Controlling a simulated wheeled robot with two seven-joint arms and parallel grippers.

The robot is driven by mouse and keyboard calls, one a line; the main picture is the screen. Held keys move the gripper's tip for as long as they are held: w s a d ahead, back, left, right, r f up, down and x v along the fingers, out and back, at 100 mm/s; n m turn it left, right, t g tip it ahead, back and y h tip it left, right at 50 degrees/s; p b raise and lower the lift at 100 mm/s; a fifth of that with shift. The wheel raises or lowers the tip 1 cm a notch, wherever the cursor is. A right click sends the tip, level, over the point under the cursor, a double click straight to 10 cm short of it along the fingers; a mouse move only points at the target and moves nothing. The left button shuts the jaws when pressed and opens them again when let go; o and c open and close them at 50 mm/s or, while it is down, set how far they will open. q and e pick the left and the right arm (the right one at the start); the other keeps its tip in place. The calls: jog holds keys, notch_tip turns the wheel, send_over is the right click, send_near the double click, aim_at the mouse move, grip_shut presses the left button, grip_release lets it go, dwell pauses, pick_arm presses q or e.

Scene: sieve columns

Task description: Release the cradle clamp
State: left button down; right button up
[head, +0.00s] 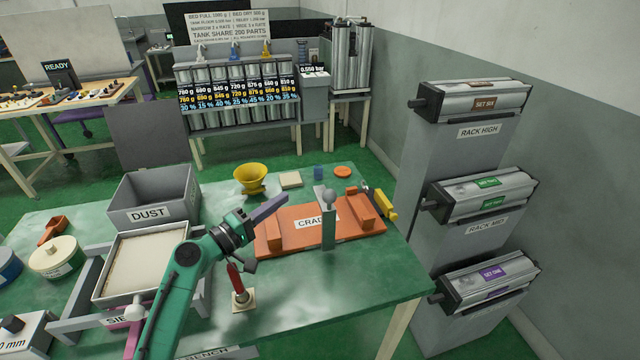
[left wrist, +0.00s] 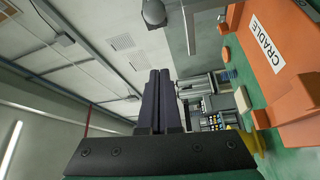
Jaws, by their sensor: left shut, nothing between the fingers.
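The orange cradle (head: 290,225) lies on the green bench top, labelled CRADLE; it also shows at the right of the left wrist view (left wrist: 290,75). A green-grey upright post (head: 329,230) stands at its front edge, with a grey ball knob (head: 329,196) above it, apparently the clamp. A grey ball (left wrist: 153,12) shows at the top of the left wrist view. My left gripper (head: 280,202) is shut and empty, its fingers pointing right over the cradle's left part, left of the knob. The closed fingers (left wrist: 157,95) show from behind in the wrist view. My right gripper is out of view.
A red-handled tool (head: 235,280) stands on a small base below my left wrist. A DUST bin (head: 155,213), a sieve tray (head: 140,265) and a yellow funnel (head: 254,178) are nearby. A rack with metal columns (head: 460,170) stands right of the bench. The bench's front right is clear.

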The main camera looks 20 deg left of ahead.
aim_at(324, 212)
pick_arm(q)
jog(key=w+d+p, duration=0.5)
jog(key=d+p, duration=0.1)
jog(key=d, duration=0.1)
jog(key=shift+w+d+r, duration=0.15)
jog(key=shift+w+d, duration=0.05)
jog(key=shift+w, duration=0.1)
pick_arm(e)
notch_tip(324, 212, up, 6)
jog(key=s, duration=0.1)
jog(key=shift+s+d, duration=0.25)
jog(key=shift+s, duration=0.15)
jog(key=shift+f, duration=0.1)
